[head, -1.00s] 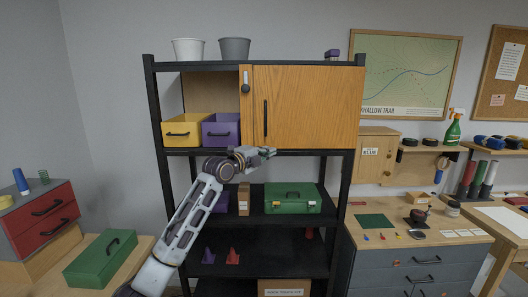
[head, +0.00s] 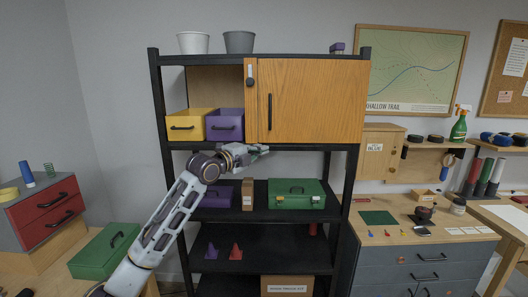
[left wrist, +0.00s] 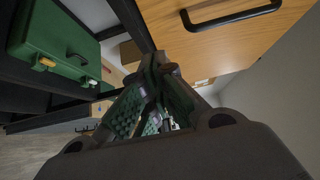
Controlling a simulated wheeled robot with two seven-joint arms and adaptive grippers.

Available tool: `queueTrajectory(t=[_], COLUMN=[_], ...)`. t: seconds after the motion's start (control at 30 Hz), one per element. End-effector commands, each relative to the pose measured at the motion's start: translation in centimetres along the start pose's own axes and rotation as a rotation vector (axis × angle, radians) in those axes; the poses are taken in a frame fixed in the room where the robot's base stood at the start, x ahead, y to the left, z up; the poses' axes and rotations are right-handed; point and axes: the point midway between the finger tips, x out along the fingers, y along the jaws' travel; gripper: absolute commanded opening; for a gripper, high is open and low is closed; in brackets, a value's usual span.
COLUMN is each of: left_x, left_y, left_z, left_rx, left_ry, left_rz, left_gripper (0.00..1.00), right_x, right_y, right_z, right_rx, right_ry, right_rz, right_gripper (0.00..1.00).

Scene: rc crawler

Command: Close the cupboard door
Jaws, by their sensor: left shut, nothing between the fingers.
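The cupboard door (head: 318,101) is a light wooden panel with a black vertical bar handle (head: 270,112) near its left edge. It covers the right part of the upper cupboard, and the left part stands open. My left gripper (head: 264,149) is shut and empty, just below the door's lower left corner at the shelf edge, under the handle. In the left wrist view, its closed fingers (left wrist: 153,72) point toward the door's lower area, with the handle (left wrist: 232,15) at upper right. I cannot tell whether the fingers touch the door. My right gripper is out of view.
A yellow bin (head: 185,126) and a purple bin (head: 225,126) sit in the open cupboard section. A narrow wooden strip with a black knob (head: 250,82) stands beside the door. A green case (head: 297,195) rests on the shelf below. Black posts (head: 159,140) frame the rack.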

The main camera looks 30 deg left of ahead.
Motion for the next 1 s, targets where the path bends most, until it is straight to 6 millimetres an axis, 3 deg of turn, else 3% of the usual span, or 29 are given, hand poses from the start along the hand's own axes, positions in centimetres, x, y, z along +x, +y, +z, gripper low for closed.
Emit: queueTrajectory(t=[0.5,1.0], left_x=[-3.6,-3.9], left_y=[0.0,0.0], left_z=[0.2,0.2], left_rx=[0.002,0.001], left_ry=[0.001,0.001], left_rz=[0.0,0.0], left_gripper=[0.0,0.0], right_x=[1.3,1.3], right_y=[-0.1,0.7], right_z=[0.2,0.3], right_rx=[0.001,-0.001], right_ry=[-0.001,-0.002], right_rz=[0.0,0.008], right_gripper=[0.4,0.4])
